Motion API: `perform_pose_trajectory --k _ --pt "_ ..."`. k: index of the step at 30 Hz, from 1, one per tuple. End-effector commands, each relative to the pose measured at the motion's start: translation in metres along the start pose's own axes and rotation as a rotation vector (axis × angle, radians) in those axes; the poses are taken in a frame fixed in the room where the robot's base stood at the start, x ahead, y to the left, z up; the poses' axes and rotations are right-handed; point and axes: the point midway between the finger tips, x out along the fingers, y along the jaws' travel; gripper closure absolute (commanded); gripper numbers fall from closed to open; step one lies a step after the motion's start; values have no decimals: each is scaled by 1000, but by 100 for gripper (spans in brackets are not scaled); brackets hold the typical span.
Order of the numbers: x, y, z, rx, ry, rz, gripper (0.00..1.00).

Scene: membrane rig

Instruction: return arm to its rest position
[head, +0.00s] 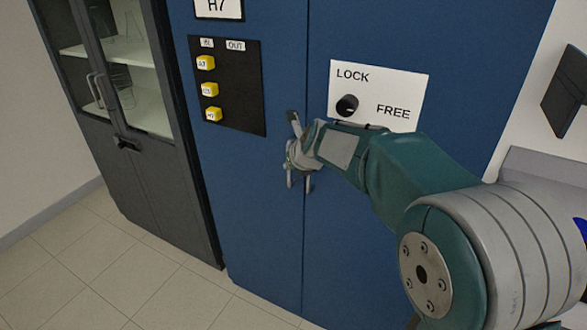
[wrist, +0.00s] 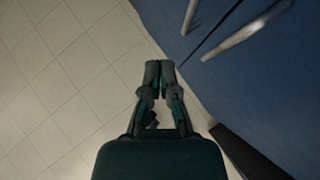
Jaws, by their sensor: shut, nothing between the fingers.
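My gripper (wrist: 159,66) is shut and empty in the wrist view, its two fingertips together over the tiled floor. In the head view my arm reaches from the lower right toward the front of a blue cabinet (head: 265,225). The arm's end overlaps the cabinet's door handles (head: 308,183), and the fingers are hard to make out there. In the wrist view the metal handles (wrist: 246,33) lie to the upper right, apart from the fingertips.
A LOCK/FREE plate (head: 388,82) with a black knob (head: 347,106) is just above my arm. A black panel (head: 246,96) with yellow blocks is to the left. A grey glass-door cabinet (head: 160,190) stands further left. The tiled floor (head: 100,270) is clear.

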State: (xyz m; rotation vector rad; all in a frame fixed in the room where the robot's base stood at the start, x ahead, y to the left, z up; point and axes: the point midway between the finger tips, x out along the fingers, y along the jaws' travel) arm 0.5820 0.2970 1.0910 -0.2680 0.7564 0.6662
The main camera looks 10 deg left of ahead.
Motion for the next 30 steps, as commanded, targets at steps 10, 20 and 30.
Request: perform_pose_trajectory --k 10,20,30 --pt "-28 31 14 -8 1 0 100" --pt "-108 -8 -25 -464 62 -48 100" --pt "-198 -33 -99 -1137 209 -53 100"
